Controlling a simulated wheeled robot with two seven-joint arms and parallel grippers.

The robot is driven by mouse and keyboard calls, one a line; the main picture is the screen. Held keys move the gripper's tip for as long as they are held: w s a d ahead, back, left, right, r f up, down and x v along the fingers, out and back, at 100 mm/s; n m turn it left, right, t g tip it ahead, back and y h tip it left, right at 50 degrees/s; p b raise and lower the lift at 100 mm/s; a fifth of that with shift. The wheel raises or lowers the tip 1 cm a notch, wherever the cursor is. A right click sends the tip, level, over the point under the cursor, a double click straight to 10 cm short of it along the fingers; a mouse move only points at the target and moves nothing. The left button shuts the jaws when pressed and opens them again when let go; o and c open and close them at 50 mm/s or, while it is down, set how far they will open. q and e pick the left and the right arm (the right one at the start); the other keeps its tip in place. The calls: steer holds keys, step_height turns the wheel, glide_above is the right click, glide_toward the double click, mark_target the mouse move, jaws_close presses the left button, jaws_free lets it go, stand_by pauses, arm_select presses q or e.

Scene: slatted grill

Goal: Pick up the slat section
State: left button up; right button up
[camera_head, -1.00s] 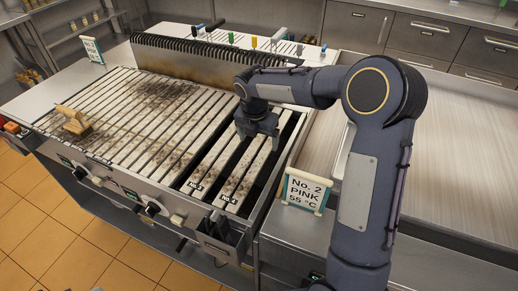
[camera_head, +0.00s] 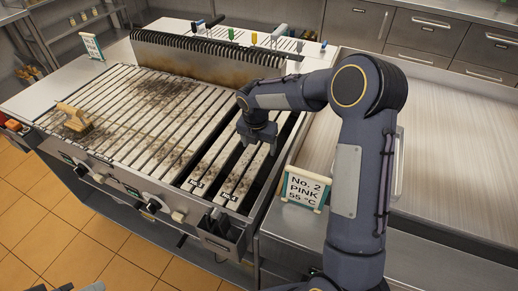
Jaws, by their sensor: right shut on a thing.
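The slat section (camera_head: 237,188) is a long, pale, scorched bar at the right end of the slatted grill, with a dark gap on either side. A similar pale slat (camera_head: 208,169) lies to its left. My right gripper (camera_head: 257,143) points down at the middle of the slat section and is shut on it. Its fingertips partly hide the bar there. The bar appears to lie in the grill frame; any lift is too small to tell. Small grey parts at the bottom left edge may belong to my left gripper (camera_head: 82,287), mostly cut off.
A "No. 2 PINK 55 °C" sign (camera_head: 305,187) stands right of the grill. A ribbed back guard (camera_head: 205,54) runs behind the grill. The steel counter (camera_head: 450,130) at right has free room.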

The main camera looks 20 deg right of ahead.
steer(key=shift+r, duration=0.1)
steer(key=shift+c, duration=1.3)
step_height(320, 180, up, 10)
steer(key=shift+b, duration=0.45)
steer(key=shift+r, duration=0.1)
step_height(320, 180, up, 5)
steer(key=p, duration=0.5)
glide_above(259, 147)
steer(key=shift+a, duration=0.2)
